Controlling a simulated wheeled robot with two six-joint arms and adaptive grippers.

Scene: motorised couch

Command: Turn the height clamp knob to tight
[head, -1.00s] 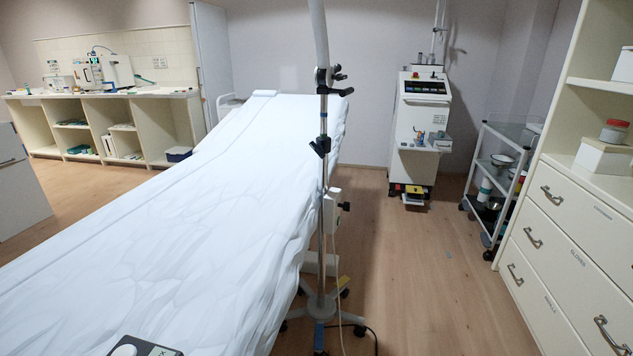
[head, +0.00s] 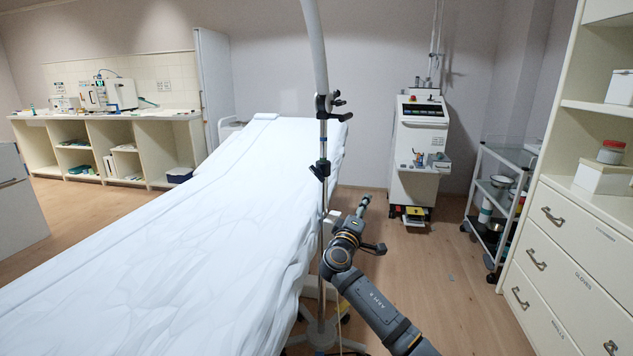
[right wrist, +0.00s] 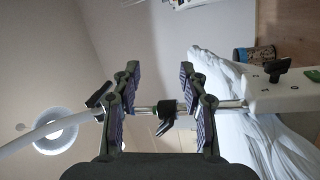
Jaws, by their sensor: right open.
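A chrome pole with a white lamp arm stands at the couch's right edge. A black clamp with an angled knob, which looks like the height clamp knob (head: 320,170), sits on the pole. In the right wrist view this knob (right wrist: 168,112) appears between the spread fingers, beyond their tips, with no contact visible. The knob's tightness cannot be told. My right gripper (head: 364,203) is in front of the pole, below and right of the knob in the head view. It is open and empty in the right wrist view (right wrist: 163,85). My left gripper is out of view.
Another black joint with knobs (head: 330,103) is higher on the pole. A white box (right wrist: 290,92) with a black knob shows right in the wrist view. The white-covered couch (head: 180,235) fills the left.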

